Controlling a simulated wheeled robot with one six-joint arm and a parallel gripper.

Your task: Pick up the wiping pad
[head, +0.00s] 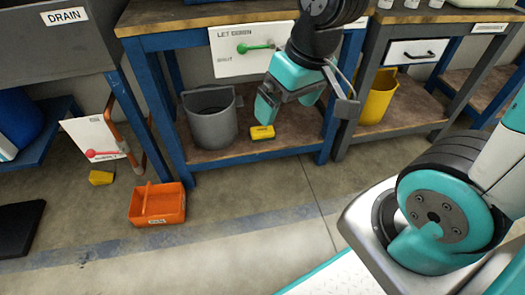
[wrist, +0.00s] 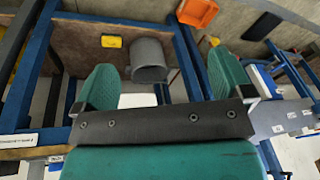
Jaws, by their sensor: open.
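A small yellow block (head: 262,132) that looks like the wiping pad lies flat on the wooden lower shelf of the blue-legged bench, right of a grey bucket (head: 210,122). It also shows in the wrist view (wrist: 111,41), beside the bucket (wrist: 149,60). A second yellow piece (head: 101,178) lies on the floor at the left; I cannot tell which is the pad. My gripper (head: 288,98) hangs in front of the bench, apart from the block. In the wrist view my gripper (wrist: 165,88) has its teal fingers wide apart with nothing between them.
An orange caddy (head: 157,204) stands on the floor in front of the bench. A yellow bucket (head: 378,97) is on the shelf to the right. The bench's blue legs and a white panel with a green lever (head: 255,48) border the shelf.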

